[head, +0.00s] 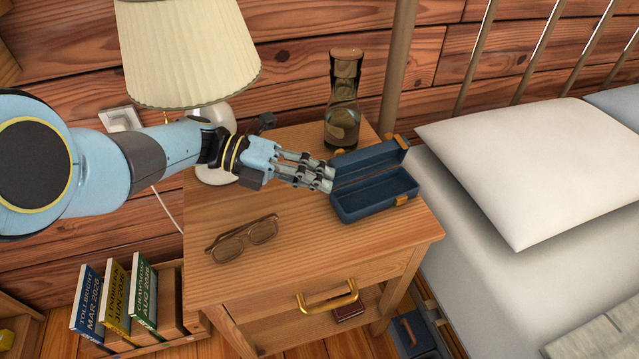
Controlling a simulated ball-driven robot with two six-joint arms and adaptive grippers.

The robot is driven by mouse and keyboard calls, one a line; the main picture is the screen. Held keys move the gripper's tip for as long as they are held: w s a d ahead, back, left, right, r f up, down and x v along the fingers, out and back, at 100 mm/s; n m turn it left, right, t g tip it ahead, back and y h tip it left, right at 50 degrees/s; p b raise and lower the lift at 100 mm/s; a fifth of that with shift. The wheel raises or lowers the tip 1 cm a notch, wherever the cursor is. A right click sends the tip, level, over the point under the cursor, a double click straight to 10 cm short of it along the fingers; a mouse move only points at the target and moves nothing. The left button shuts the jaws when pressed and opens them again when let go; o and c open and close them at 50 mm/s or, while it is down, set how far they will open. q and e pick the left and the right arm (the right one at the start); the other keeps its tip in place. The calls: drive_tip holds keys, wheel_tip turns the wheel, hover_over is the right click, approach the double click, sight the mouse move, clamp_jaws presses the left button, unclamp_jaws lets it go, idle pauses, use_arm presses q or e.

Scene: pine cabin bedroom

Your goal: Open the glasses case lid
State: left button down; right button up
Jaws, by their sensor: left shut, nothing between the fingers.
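The blue glasses case (372,200) sits on the wooden nightstand (290,247), toward its right side. Its lid (368,161) stands raised at the back, and the inside of the case shows empty. My left gripper (331,181) is shut and empty, with its fingertips at the left end of the case, beside the lid and the box. I cannot tell whether they touch it. A pair of brown glasses (243,239) lies on the nightstand, in front of and to the left of the case. My right gripper is not in view.
A lamp (190,50) stands at the back left, behind my left arm. A dark glass carafe (343,110) stands just behind the case. A bed with a white pillow (525,165) is at the right. The nightstand's front is mostly clear.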

use_arm(q)
drive_tip(key=shift+w+a, duration=0.15)
drive_tip(key=shift+w, duration=0.05)
drive_tip(key=shift+w+a+r+b, duration=0.1)
drive_tip(key=shift+w+b, duration=0.2)
drive_tip(key=shift+b, duration=0.1)
idle(0.7)
idle(0.3)
